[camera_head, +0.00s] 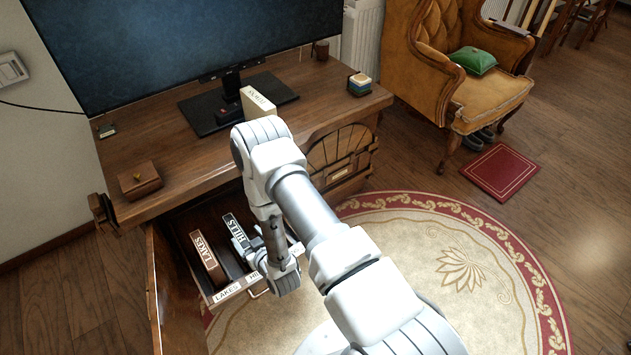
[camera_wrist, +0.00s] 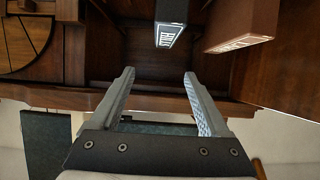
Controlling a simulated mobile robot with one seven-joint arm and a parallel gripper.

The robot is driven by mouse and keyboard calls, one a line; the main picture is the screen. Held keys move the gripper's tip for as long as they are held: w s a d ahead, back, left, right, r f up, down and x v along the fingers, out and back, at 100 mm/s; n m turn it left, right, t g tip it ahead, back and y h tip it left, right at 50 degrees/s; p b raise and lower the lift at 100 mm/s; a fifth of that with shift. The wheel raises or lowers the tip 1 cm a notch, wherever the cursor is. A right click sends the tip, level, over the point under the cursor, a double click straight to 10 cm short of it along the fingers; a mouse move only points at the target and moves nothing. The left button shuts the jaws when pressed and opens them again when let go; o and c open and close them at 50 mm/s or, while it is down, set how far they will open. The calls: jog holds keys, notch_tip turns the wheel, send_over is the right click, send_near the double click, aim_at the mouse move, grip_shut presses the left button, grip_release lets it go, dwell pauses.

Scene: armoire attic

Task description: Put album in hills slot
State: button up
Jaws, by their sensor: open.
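A dark album labelled HILLS (camera_head: 236,230) stands in the open compartment under the desk, to the right of a brown album labelled LAKES (camera_head: 207,258). Slot labels (camera_head: 228,292) at the compartment's front read LAKES and, partly hidden by my arm, HI. The HILLS slot and the album's lower part are largely hidden in the head view. My gripper (camera_head: 243,243) is close to the HILLS album. In the wrist view, my gripper (camera_wrist: 158,76) is open with nothing between its fingers. The HILLS album (camera_wrist: 170,16) and the LAKES album (camera_wrist: 245,22) show beyond the fingertips.
A cream block-like item with lettering (camera_head: 258,103) stands on the desk (camera_head: 310,95) before a large screen (camera_head: 190,40). A small wooden box (camera_head: 139,180) sits at the desk's left. An open door (camera_head: 165,290) flanks the compartment's left. A round rug (camera_head: 430,250) covers the floor.

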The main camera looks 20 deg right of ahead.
jog(key=w+d+r+g, duration=0.1)
jog(key=w+r, duration=0.2)
jog(key=r, duration=0.4)
jog(key=w+d+r, duration=0.1)
jog(key=w+r, duration=0.3)
jog(key=r, duration=0.4)
jog(key=s+d+r+m+g+h, duration=0.1)
jog(key=s+d+r, duration=0.15)
jog(key=r, duration=0.55)
jog(key=s+d+r+g+h, duration=0.1)
jog(key=s+d+r, duration=0.15)
jog(key=r, duration=0.65)
jog(key=s+d+r+m+g+h, duration=0.15)
jog(key=s+d+r, duration=0.25)
jog(key=s+r, duration=0.65)
jog(key=s+d+r+g, duration=0.1)
jog(key=s+r, duration=0.1)
jog(key=s, duration=0.6)
jog(key=s+d+r+g, duration=0.1)
jog(key=s, duration=0.7)
jog(key=shift+s+d+r+m, duration=0.3)
jog(key=shift+s+r+m, duration=0.05)
jog(key=shift+r+g, duration=0.1)
jog(key=shift+g, duration=0.15)
